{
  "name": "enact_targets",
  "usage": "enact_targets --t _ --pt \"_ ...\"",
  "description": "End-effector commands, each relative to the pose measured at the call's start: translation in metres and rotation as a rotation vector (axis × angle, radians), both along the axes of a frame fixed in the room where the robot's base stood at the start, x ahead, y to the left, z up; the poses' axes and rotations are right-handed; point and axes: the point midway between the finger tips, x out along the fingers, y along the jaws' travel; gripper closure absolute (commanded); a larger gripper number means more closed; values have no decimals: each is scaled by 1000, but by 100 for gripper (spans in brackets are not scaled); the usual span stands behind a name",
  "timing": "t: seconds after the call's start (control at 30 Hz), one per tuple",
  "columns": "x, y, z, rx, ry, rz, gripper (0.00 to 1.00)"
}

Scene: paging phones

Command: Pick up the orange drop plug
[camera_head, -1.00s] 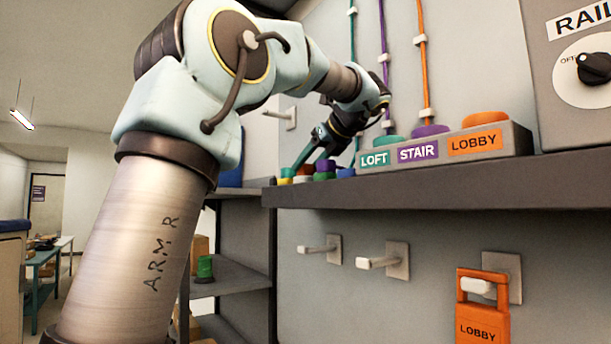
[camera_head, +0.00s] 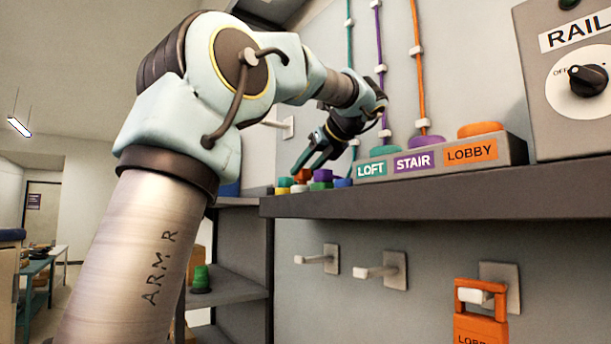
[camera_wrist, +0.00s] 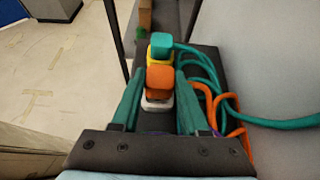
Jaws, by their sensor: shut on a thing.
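The orange drop plug (camera_wrist: 159,80) is a small block between my gripper's two teal fingers in the wrist view. My gripper (camera_wrist: 159,84) is shut on it. A white piece (camera_wrist: 157,104) sits just under the plug; I cannot tell whether they touch. In the head view, the orange plug (camera_head: 303,174) shows small at the shelf's left end, below my gripper (camera_head: 302,164). An orange cord (camera_wrist: 222,103) loops at the right in the wrist view.
A teal plug (camera_wrist: 161,42) on a yellow piece stands just beyond, its teal cord running right. A purple plug (camera_head: 322,175) and the LOFT, STAIR, LOBBY button box (camera_head: 518,153) are on the shelf. An orange LOBBY tag (camera_head: 480,327) hangs from a hook below.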

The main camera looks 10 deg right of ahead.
Motion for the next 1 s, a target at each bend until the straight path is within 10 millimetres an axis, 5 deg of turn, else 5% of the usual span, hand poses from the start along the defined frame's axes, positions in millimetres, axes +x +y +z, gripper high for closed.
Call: enact_targets --t 0.5,1.0 --pt "1 -1 75 -2 -1 -1 100" --pt "0 0 88 1 0 0 100"
